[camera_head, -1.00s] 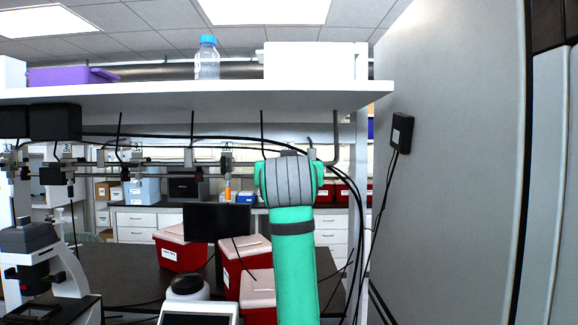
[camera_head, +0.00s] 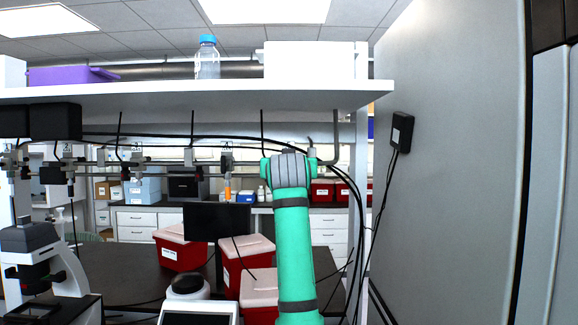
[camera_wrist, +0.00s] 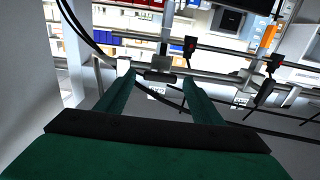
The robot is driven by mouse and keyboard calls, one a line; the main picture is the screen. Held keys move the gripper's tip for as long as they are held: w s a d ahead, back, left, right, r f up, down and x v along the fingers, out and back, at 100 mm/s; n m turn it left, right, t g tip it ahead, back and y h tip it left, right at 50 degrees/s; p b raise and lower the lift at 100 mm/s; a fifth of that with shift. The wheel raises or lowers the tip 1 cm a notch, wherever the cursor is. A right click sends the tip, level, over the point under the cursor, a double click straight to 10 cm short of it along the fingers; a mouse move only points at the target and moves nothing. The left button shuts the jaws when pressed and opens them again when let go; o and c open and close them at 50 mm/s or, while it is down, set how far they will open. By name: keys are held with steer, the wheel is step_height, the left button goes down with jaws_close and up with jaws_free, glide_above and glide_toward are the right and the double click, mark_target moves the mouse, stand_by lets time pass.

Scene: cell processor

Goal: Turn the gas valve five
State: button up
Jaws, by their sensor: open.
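My gripper (camera_wrist: 157,78) is open, with its two green fingers reaching toward the pipe rail in the wrist view. A small dark valve handle (camera_wrist: 160,76) lies between the fingertips, with a gap visible on both sides. A white label (camera_wrist: 156,89) is by it, its number too small to read, so I cannot tell whether this is valve five. My green arm hides the rail's right end and my gripper there.
A white shelf (camera_head: 180,98) runs above the rail. Black cables (camera_head: 347,180) hang to the right of my arm. A grey cabinet wall (camera_head: 460,170) stands at the right. Red boxes (camera_head: 180,250), a monitor (camera_head: 215,221) and a microscope (camera_head: 38,262) stand below.

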steer(key=c, duration=1)
steer(key=shift+c, duration=0.2)
steer(key=shift+n, duration=0.3)
steer(key=n, duration=1.7)
steer(key=shift+a+f, duration=0.15)
steer(key=shift+f, duration=0.1)
steer(key=shift+n, duration=0.3)
steer(key=o, duration=1)
